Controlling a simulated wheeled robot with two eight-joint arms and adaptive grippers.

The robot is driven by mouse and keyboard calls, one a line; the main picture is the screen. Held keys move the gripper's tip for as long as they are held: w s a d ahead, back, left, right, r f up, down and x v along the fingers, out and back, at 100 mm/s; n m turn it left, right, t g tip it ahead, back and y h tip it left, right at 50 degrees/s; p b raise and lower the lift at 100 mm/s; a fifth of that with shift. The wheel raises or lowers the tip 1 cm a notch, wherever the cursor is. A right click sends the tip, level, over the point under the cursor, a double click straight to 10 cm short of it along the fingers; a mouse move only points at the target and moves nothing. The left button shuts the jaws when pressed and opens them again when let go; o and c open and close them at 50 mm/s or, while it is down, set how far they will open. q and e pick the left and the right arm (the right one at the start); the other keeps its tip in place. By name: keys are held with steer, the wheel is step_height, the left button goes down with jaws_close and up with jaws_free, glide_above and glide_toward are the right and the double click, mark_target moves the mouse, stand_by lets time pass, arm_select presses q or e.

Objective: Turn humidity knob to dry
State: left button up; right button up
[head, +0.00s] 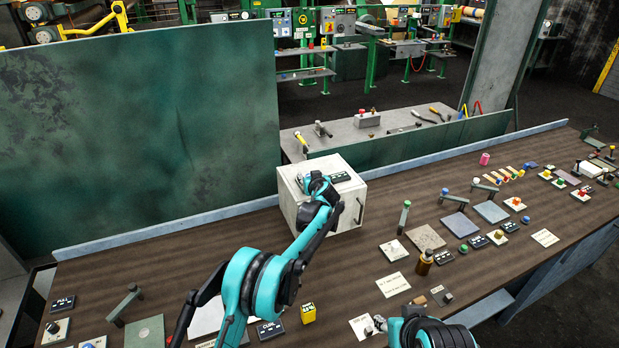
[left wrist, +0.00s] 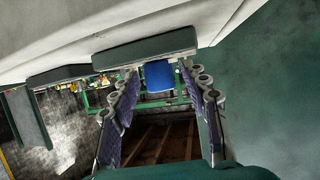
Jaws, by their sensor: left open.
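A white box (head: 340,212) stands on the long brown bench at the back, with a dark handle on its front. My left gripper (head: 318,184) is over the top of this box. In the left wrist view my left gripper (left wrist: 159,78) is open, with its two fingers apart. A blue knob-like piece (left wrist: 159,75) shows between the fingertips, beside a dark plate on the white surface. I cannot tell whether the fingers touch it. A dark label (head: 341,177) lies on the box top; its words are too small to read.
The bench (head: 340,275) holds several knobs, levers, labels and small plates, mostly at the right and front left. A yellow block (head: 308,313) and a brown bottle (head: 424,262) stand in front of the box. A green panel (head: 150,130) rises behind the bench at the left.

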arm_select(q)
jaws_close()
steer(key=shift+a+m+h, duration=0.15)
steer(key=shift+m+h, duration=0.25)
steer(key=shift+h, duration=0.1)
steer(key=shift+m+h+b, duration=1.05)
steer(key=shift+m+h, duration=0.55)
steer(key=shift+h, duration=0.2)
steer(key=m+g+h, duration=0.1)
steer(key=m+h, duration=0.2)
steer(key=shift+h+b, duration=0.4)
steer(key=m+g+h, duration=0.2)
steer(key=m+h, duration=0.1)
steer(key=shift+m+g+h+p, duration=0.65)
steer(key=shift+m+g+h, duration=0.55)
steer(key=shift+m, duration=0.4)
steer(key=shift+m+g, duration=0.4)
